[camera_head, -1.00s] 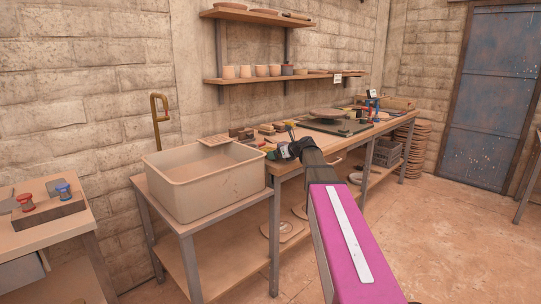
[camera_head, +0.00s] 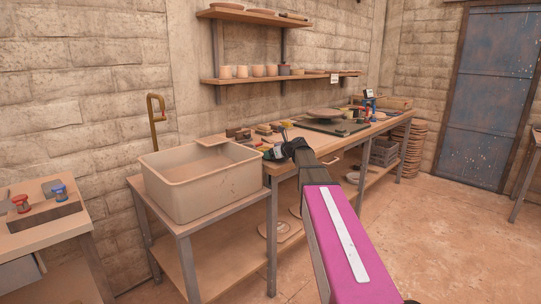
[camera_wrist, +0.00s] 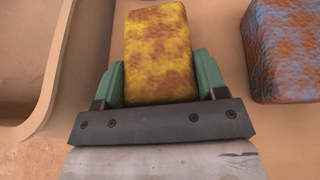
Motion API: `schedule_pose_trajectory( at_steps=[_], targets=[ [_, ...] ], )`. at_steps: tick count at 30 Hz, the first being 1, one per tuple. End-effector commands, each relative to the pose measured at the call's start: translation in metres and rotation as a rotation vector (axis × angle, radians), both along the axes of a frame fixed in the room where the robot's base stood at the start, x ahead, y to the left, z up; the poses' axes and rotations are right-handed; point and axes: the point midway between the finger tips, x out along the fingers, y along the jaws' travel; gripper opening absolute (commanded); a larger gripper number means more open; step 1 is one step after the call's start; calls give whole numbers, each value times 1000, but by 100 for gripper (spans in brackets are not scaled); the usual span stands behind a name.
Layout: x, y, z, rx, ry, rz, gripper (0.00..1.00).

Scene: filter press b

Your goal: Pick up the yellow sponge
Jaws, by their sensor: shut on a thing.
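The yellow sponge (camera_wrist: 160,52), blotched with brown, is between the two green fingers of my gripper (camera_wrist: 161,82) in the wrist view. The fingers press on its left and right sides, and it points away from the palm. In the head view my gripper (camera_head: 275,152) is at the left end of the long workbench, just right of the basin. The sponge is too small there to make out clearly. I cannot tell whether it still touches the bench top.
A blue and orange blotched block (camera_wrist: 285,48) lies close to the right of my gripper. The beige basin (camera_head: 202,182) stands close on the left, its rim rising beside the bench. Small tools and a round wheel (camera_head: 317,113) sit further along the workbench (camera_head: 325,145).

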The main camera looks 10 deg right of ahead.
Motion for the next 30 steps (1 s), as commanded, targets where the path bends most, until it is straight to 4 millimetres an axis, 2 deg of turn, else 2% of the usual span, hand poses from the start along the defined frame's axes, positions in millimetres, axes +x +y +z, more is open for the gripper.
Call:
schedule_pose_trajectory(
  at_steps=[5, 10, 12, 18, 24, 30],
  targets=[
    [0, 0, 14, 0, -1, 0, 43],
    [0, 0, 43, -1, -2, 1, 43],
    [-20, 14, 50, -1, -2, 3, 43],
    [-54, 40, 76, -1, -2, 2, 43],
    [-77, 59, 95, 0, 0, 1, 43],
    [-89, 70, 105, 0, 0, 0, 43]
  ],
)
